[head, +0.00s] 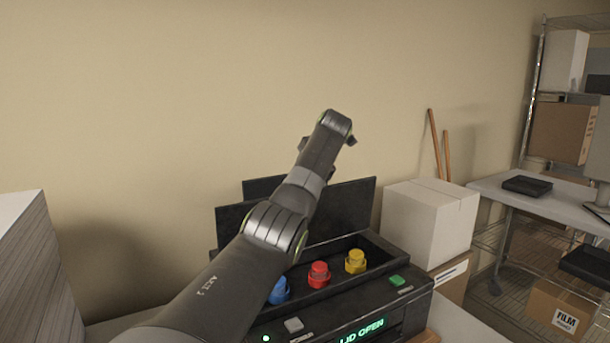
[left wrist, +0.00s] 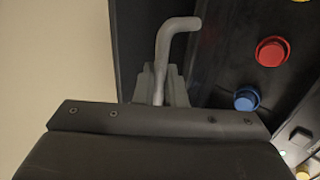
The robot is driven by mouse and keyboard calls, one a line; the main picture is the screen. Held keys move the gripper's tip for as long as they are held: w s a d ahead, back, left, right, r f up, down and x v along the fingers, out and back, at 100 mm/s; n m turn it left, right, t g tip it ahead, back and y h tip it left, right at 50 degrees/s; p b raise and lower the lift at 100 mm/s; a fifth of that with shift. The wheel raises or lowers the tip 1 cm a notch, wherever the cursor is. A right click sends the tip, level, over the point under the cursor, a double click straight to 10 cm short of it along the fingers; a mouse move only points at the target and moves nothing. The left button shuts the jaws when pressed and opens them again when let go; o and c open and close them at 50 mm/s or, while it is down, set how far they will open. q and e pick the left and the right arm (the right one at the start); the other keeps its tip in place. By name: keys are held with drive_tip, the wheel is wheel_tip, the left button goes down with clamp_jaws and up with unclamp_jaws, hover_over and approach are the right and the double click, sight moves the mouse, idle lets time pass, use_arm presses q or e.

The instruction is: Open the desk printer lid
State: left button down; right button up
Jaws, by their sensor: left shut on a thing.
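The black desk printer (head: 335,307) stands in front of the wall, with its display (head: 361,330) reading "LID OPEN". Its dark lid (head: 352,203) stands raised at the back of the open bay. Blue (head: 279,291), red (head: 318,274) and yellow (head: 355,261) knobs show inside the bay. My left arm crosses in front of the printer and hides part of the lid. In the left wrist view my left gripper (left wrist: 158,88) is shut on a grey bent lid handle (left wrist: 180,30). The jaws are hidden in the head view. My right gripper is not in view.
A white box (head: 428,222) stands right of the printer, and a stack of pale sheets (head: 35,265) stands at the left. A side table (head: 525,203) and a wire shelf with boxes are farther right. The wall above the printer is bare.

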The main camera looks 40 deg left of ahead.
use_arm(q)
drive_tip(key=shift+f, duration=0.2)
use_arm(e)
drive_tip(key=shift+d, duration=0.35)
use_arm(q)
drive_tip(key=c, duration=1.6)
unclamp_jaws()
drive_tip(key=shift+r, duration=0.1)
